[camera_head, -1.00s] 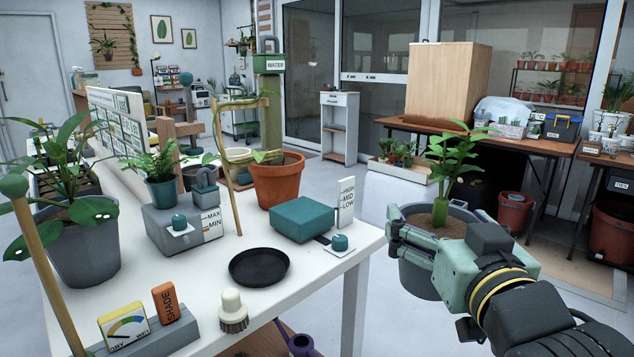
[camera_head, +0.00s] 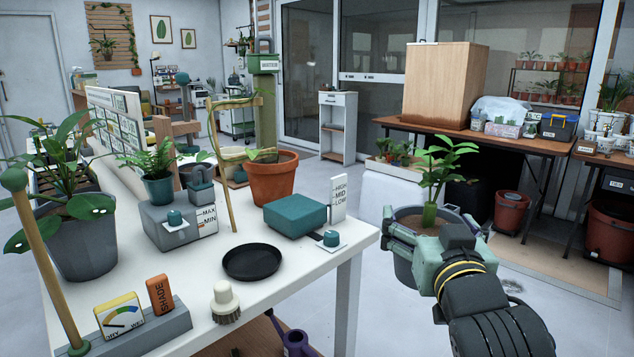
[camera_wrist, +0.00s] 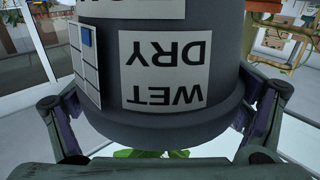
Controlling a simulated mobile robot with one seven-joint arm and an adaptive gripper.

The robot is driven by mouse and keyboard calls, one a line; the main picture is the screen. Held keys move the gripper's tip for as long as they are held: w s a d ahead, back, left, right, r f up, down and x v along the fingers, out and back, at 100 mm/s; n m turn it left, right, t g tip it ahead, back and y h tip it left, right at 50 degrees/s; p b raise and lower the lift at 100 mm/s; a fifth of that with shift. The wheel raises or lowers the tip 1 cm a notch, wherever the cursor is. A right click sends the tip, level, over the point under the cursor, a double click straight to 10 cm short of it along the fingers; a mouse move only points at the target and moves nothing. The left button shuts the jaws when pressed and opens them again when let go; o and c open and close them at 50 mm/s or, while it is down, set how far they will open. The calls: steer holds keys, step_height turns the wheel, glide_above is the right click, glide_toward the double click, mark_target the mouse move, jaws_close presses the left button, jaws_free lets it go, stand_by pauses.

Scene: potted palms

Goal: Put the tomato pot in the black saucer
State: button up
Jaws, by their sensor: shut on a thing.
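My gripper (camera_head: 436,240) is shut on a dark grey pot (camera_head: 404,262) with a leafy green plant (camera_head: 437,175). It holds the pot upright, off the table's right side. No fruit shows on this plant, so I cannot tell if it is the tomato. In the wrist view the grey pot (camera_wrist: 165,15) sits between both fingers, its WET/DRY label upside down. The black saucer (camera_head: 251,275) lies empty on the white table (camera_head: 300,262), left of my gripper.
A terracotta pot (camera_head: 272,182) with a climbing plant stands behind the saucer. A teal block (camera_head: 295,213) is behind right, a brush (camera_head: 225,302) in front. A grey box with gauge (camera_head: 175,228) stands left. A large grey pot (camera_head: 85,245) is farther left.

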steer(key=w+f+m+g+h, duration=0.3)
steer(key=w+f, duration=0.4)
steer(key=f, duration=0.7)
steer(key=w+f+m+h, duration=0.3)
steer(key=w+f+h, duration=0.35)
steer(key=f, duration=0.65)
steer(key=s+a+f+n+t+y, duration=0.1)
steer(key=s+a+f, duration=0.3)
steer(key=a+f, duration=0.4)
steer(key=s+a+f+n+t+y, duration=0.1)
steer(key=a+f, duration=0.7)
steer(key=f, duration=0.8)
steer(key=s+n+y, duration=0.1)
steer(key=s+y, duration=0.1)
steer(key=y, duration=0.1)
steer(key=shift+s+a, duration=0.35)
steer(key=shift+a, duration=0.05)
steer(key=shift+d+f+y, duration=0.1)
steer(key=shift+y, duration=0.15)
